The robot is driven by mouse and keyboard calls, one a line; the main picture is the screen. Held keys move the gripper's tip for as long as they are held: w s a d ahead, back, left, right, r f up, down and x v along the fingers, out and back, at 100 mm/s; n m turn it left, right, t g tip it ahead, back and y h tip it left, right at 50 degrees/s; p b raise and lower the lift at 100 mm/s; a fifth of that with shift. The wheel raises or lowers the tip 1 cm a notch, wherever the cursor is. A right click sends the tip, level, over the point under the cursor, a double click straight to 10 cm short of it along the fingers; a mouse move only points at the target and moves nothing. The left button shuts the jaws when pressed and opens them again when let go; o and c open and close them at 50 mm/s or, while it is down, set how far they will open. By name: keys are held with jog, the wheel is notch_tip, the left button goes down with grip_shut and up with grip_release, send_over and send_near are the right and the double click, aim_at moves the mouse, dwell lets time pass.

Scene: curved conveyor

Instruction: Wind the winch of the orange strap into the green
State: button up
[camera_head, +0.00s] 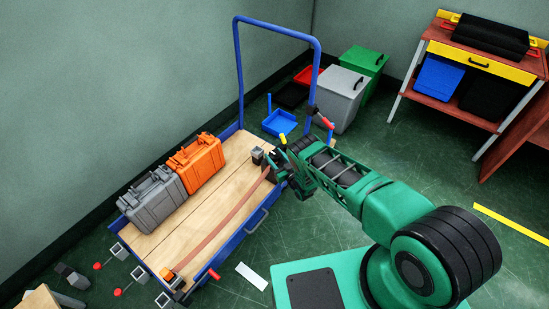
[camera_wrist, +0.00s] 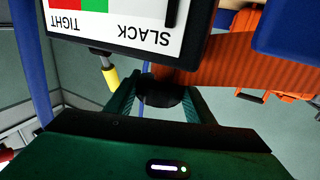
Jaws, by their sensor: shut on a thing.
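The orange strap (camera_head: 222,222) runs along the wooden deck of the blue cart and also crosses the right of the wrist view (camera_wrist: 232,62). A gauge (camera_wrist: 140,35) shows upside down in the wrist view, with red and green at the TIGHT side and white at the SLACK side. Its black pointer (camera_wrist: 171,12) stands in the white, off the green. My gripper (camera_head: 281,167) is at the cart's far right edge, by the strap's end. In the wrist view its fingers are shut on a round black knob (camera_wrist: 160,92). The winch body is mostly hidden.
A grey case (camera_head: 152,200) and an orange case (camera_head: 197,162) stand on the cart's left side. The blue cart handle (camera_head: 240,75) rises behind. A yellow-tipped lever (camera_wrist: 110,78) is close to my gripper.

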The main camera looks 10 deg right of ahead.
jog(key=shift+d+m+t+h, duration=0.1)
jog(key=shift+m+t+h, duration=0.15)
jog(key=shift+m+h, duration=1.6)
jog(key=shift+d+m+t+h, duration=0.2)
jog(key=shift+m+h, duration=0.85)
jog(key=shift+h, duration=1.6)
jog(key=shift+a+h, duration=0.15)
jog(key=shift+h, duration=0.15)
jog(key=o, duration=1.1)
jog(key=shift+c, duration=0.2)
jog(key=shift+s+a, duration=0.1)
jog(key=s+a, duration=0.1)
jog(key=s, duration=0.9)
jog(key=shift+s+a, duration=0.2)
jog(key=shift+a, duration=0.1)
jog(key=shift+f, duration=0.1)
